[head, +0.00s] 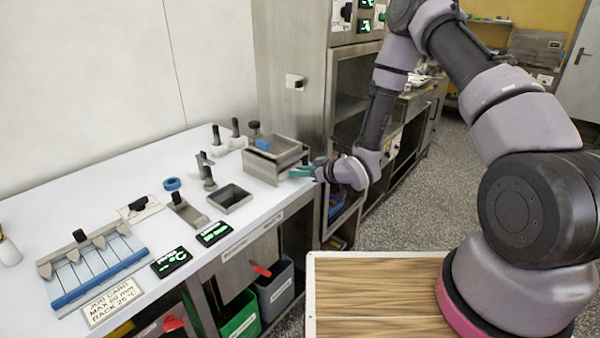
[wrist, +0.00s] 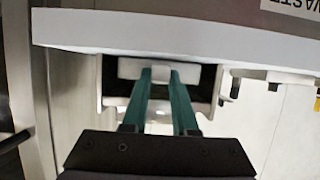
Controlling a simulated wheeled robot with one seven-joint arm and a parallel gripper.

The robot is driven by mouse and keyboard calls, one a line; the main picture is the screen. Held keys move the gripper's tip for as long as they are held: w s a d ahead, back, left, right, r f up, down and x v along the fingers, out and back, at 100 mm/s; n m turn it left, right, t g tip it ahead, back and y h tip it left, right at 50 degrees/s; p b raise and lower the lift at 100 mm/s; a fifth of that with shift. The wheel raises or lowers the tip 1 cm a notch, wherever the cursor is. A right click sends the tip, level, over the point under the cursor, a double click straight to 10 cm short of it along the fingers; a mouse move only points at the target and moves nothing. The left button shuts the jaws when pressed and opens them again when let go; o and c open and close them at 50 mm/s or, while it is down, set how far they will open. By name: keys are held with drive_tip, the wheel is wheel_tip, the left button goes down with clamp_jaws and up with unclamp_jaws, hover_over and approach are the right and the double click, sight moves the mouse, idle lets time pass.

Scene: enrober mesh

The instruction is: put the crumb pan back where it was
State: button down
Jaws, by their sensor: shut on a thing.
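The crumb pan (head: 268,174) is a shallow metal tray low in the small open-topped steel unit (head: 285,147) at the counter's right end. Part of it appears to stick out below the unit's walls. My gripper (head: 300,171) reaches in from the right at the pan's end. In the wrist view, the green fingertips (wrist: 160,76) are shut on the pale tab of the pan (wrist: 130,68), in front of a dark opening. How deep the pan sits in the unit is hidden.
A steel cabinet (head: 300,60) stands close behind the unit. Grey (head: 276,290) and green bins sit below.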

drive_tip(key=c, duration=0.7)
unclamp_jaws()
drive_tip(key=shift+f, duration=0.1)
drive_tip(key=v, duration=1.2)
drive_tip(key=w+d+r+m+h, duration=0.2)
drive_tip(key=w+d+r+h, duration=0.35)
drive_tip(key=d+r, duration=0.4)
drive_tip(key=s+d+r+m+h, duration=0.2)
drive_tip(key=d+r+m, duration=0.15)
drive_tip(key=r, duration=0.35)
drive_tip(key=s+d+r+m+h, duration=0.1)
drive_tip(key=d+r+m+h, duration=0.1)
drive_tip(key=d+r, duration=0.35)
drive_tip(key=s+r+m, duration=0.2)
drive_tip(key=s+r, duration=0.3)
drive_tip(key=s, duration=0.2)
drive_tip(key=s+r+m+g, duration=0.1)
drive_tip(key=s+r+m, duration=0.1)
drive_tip(key=s+r, duration=0.3)
drive_tip(key=s+r+m+y, duration=0.1)
drive_tip(key=s+r+m, duration=0.2)
drive_tip(key=s, duration=0.7)
drive_tip(key=shift+s+a+r, duration=0.1)
drive_tip(key=shift+s+r, duration=0.1)
drive_tip(key=shift+r, duration=0.35)
drive_tip(key=shift+s+a+r, duration=0.1)
drive_tip(key=shift+s+r, duration=0.05)
drive_tip(key=shift+r, duration=0.45)
